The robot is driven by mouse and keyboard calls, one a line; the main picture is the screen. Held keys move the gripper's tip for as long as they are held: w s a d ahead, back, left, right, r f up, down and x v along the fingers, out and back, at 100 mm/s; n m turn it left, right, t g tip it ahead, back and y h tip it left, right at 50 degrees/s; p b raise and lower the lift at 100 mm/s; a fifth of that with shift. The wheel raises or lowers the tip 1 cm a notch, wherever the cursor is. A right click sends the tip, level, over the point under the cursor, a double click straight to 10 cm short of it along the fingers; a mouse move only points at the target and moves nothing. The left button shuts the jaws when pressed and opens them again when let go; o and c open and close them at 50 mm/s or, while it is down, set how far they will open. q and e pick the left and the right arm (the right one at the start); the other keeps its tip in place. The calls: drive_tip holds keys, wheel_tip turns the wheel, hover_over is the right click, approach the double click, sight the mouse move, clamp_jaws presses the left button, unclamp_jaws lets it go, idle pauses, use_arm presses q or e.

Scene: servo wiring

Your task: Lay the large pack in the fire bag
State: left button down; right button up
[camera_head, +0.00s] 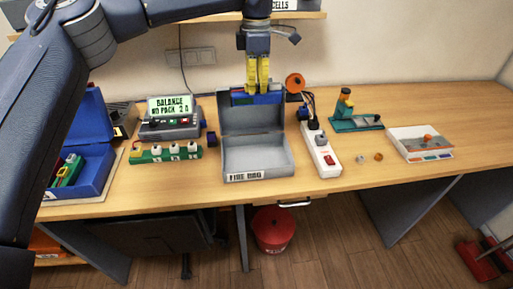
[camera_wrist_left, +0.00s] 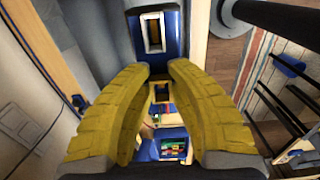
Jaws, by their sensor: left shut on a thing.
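The fire bag (camera_head: 257,176) is a grey box with a "FIRE BAG" label on its front. It stands open on the bench, its lid raised at the back, and its floor looks empty. My left gripper (camera_head: 258,88) comes down from above with yellow fingers, over the back of the bag. It is shut on a blue pack (camera_head: 265,99), which lies crosswise in front of the upper lid, above the bag's floor. I cannot tell whether the pack touches the lid. In the left wrist view the yellow fingers (camera_wrist_left: 155,105) show close up. My right gripper is not in view.
A blue bin (camera_head: 92,177) with packs stands at the left, near a balance charger (camera_head: 170,118) and a green board (camera_head: 165,153). A white power strip (camera_head: 321,152) with plugs stands close right of the bag. A white tray (camera_head: 421,143) stands farther right.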

use_arm(q)
wheel_tip(320, 180, down, 18)
drive_tip(key=shift+f, duration=0.25)
idle(0.6)
drive_tip(key=shift+f, duration=0.6)
drive_tip(key=c, duration=1.3)
unclamp_jaws()
wheel_tip(320, 180, up, 13)
drive_tip(key=shift+r, duration=0.1)
